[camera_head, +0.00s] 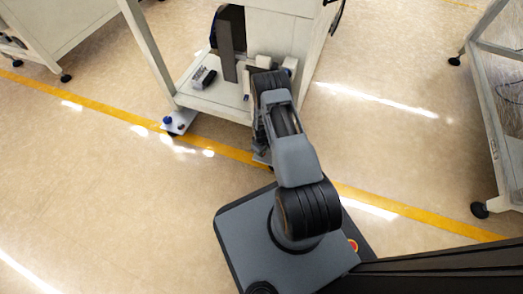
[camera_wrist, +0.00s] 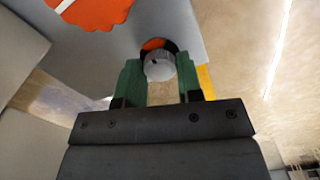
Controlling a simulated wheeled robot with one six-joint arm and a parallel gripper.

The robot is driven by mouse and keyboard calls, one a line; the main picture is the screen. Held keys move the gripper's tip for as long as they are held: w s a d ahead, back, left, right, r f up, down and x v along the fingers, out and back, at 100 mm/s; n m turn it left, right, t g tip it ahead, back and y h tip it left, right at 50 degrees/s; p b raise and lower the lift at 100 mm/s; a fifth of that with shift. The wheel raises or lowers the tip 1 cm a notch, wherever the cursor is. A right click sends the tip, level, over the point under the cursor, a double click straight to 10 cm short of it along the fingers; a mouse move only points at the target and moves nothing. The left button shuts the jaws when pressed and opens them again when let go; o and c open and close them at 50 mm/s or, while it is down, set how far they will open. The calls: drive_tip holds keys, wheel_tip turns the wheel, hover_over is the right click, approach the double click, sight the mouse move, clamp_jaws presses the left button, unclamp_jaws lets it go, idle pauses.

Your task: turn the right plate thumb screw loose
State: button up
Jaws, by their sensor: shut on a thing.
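The right plate thumb screw (camera_wrist: 160,69) shows in the wrist view as a round grey knurled head with a dark mark on its face. Orange shows just behind its upper edge, within a dark ring. My gripper (camera_wrist: 158,76) has green fingers, one on each side of the head, and is shut on it. The pale grey plate (camera_wrist: 196,48) lies behind the screw. In the head view my arm covers most of the gripper and the screw, beside the lower right of the white machine frame (camera_head: 219,108).
An orange scalloped shape (camera_wrist: 85,14) with a white line lies at the top left of the wrist view. In the head view a blue knob (camera_head: 167,120) sits on a foot plate at the frame's left leg. The floor (camera_head: 95,190) to the left is clear.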

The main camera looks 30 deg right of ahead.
drive_tip(key=o, duration=0.9)
drive_tip(key=shift+r, duration=0.1)
wheel_tip(320, 180, up, 12)
drive_tip(key=p, duration=0.6)
